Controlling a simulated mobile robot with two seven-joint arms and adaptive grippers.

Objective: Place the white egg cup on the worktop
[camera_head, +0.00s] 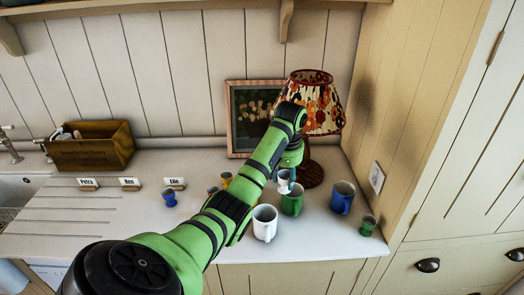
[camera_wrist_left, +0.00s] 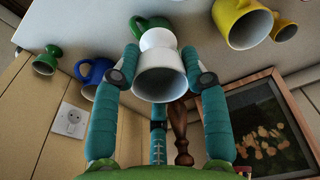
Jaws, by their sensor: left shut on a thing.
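The white egg cup (camera_head: 285,177) is between the fingers of my left gripper (camera_head: 288,184), over the back right part of the worktop (camera_head: 110,212). In the left wrist view my left gripper (camera_wrist_left: 160,76) is shut on the white egg cup (camera_wrist_left: 158,80), with a teal finger on each side and the wide mouth towards the camera. The cup overlaps the green mug behind it in that view. I cannot tell the exact gap between cup and worktop. My right gripper is not in view.
Close by stand a green mug (camera_head: 292,203), white mug (camera_head: 265,223), blue mug (camera_head: 342,198) and green egg cup (camera_head: 368,225). A lamp (camera_head: 312,100) and picture (camera_head: 245,112) stand behind. A blue egg cup (camera_head: 169,199) stands left; the worktop's front left is clear.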

